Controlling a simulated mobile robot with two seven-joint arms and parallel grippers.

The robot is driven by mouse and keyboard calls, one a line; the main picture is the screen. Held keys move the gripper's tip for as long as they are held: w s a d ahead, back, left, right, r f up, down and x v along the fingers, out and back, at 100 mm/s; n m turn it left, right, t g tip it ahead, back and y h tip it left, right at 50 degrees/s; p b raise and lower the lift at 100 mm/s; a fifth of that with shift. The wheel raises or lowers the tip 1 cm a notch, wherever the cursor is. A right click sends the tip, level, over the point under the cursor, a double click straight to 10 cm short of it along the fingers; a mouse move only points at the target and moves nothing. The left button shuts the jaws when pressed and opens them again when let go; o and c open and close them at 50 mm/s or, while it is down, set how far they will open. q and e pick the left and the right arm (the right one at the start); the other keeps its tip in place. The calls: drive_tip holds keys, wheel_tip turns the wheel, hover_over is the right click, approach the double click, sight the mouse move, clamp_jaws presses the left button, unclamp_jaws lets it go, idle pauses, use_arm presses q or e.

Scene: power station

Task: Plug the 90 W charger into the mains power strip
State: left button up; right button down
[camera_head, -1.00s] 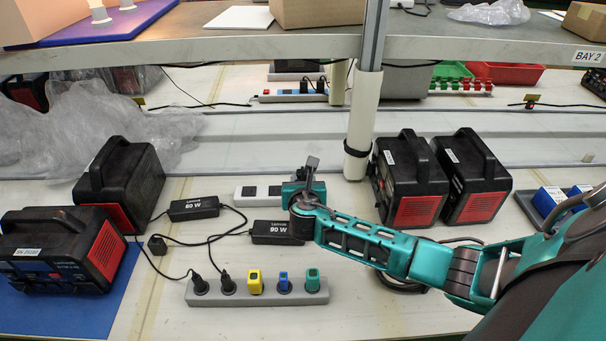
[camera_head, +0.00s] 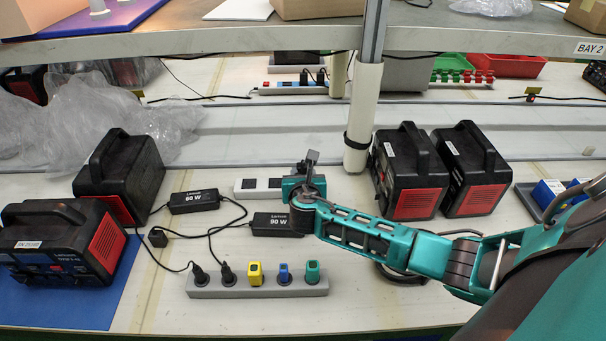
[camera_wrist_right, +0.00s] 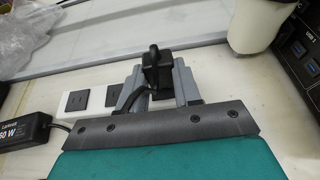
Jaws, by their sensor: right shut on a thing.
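The 90 W charger (camera_head: 272,224) is a black brick lying on the bench, partly covered by my right wrist. The mains power strip (camera_head: 247,188) is the pale strip behind it, with dark square sockets; its right end is hidden by my right gripper (camera_head: 308,166). In the right wrist view, the right gripper (camera_wrist_right: 158,82) is shut on a black plug (camera_wrist_right: 157,66) with a black cable curving down from it. The strip (camera_wrist_right: 74,104) shows just left of the fingers. I cannot tell whether the plug sits in a socket. My left gripper is out of view.
A 60 W charger (camera_head: 194,201) and a loose black plug (camera_head: 157,238) lie to the left. A front strip (camera_head: 205,291) holds several plugs. Black-and-red power units (camera_head: 412,175) stand on both sides. A white post (camera_head: 362,115) rises close behind the right gripper.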

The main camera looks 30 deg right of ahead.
drive_tip(key=shift+f, duration=0.1)
idle(0.3)
drive_tip(key=shift+f, duration=0.4)
drive_tip(key=shift+f+b, duration=0.3)
drive_tip(key=shift+b, duration=0.05)
idle(0.4)
drive_tip(key=c, duration=0.7)
unclamp_jaws()
drive_tip(key=v, duration=1.3)
drive_tip(key=shift+d+r+p, duration=0.1)
drive_tip(key=shift+p, duration=0.2)
